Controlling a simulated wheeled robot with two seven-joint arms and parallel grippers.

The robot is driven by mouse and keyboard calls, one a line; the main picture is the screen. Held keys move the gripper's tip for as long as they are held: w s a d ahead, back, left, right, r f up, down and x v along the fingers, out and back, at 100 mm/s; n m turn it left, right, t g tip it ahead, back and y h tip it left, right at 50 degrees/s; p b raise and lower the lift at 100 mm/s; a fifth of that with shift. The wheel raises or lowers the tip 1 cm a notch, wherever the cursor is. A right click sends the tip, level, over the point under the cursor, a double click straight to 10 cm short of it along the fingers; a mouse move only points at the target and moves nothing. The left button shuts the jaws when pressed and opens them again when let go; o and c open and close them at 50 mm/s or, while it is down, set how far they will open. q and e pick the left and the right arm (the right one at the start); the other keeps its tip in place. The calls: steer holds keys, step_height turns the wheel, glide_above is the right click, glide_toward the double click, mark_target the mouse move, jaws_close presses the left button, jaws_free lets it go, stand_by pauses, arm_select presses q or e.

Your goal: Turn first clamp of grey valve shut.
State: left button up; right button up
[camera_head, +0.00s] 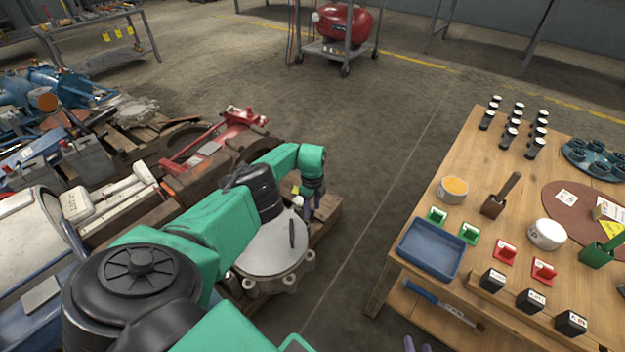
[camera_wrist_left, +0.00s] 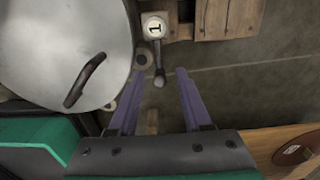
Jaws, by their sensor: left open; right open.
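The grey valve (camera_head: 268,252) is a round grey lid with a dark bar handle and lugs around its rim; it fills the upper left of the left wrist view (camera_wrist_left: 40,50). Beside its rim is the first clamp, with a white cap marked "1" (camera_wrist_left: 154,26) and a short lever (camera_wrist_left: 159,78) pointing toward my gripper. My left gripper (camera_wrist_left: 161,72) is open, its purple fingers either side of the lever's end in the picture; contact cannot be told. In the head view, my left gripper (camera_head: 311,207) is over the lid's far right edge. My right gripper (camera_head: 416,345) barely shows at the bottom edge, open.
Wooden pallets with a red jack (camera_head: 215,142) and other machine parts lie left and beyond the valve. A wooden table (camera_head: 440,185) stands right, with a blue tray (camera_head: 432,250) and several small items. Bare floor (camera_head: 365,190) lies between.

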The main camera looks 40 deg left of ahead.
arm_select(q)
steer(key=shift+r, duration=0.1)
jaws_close()
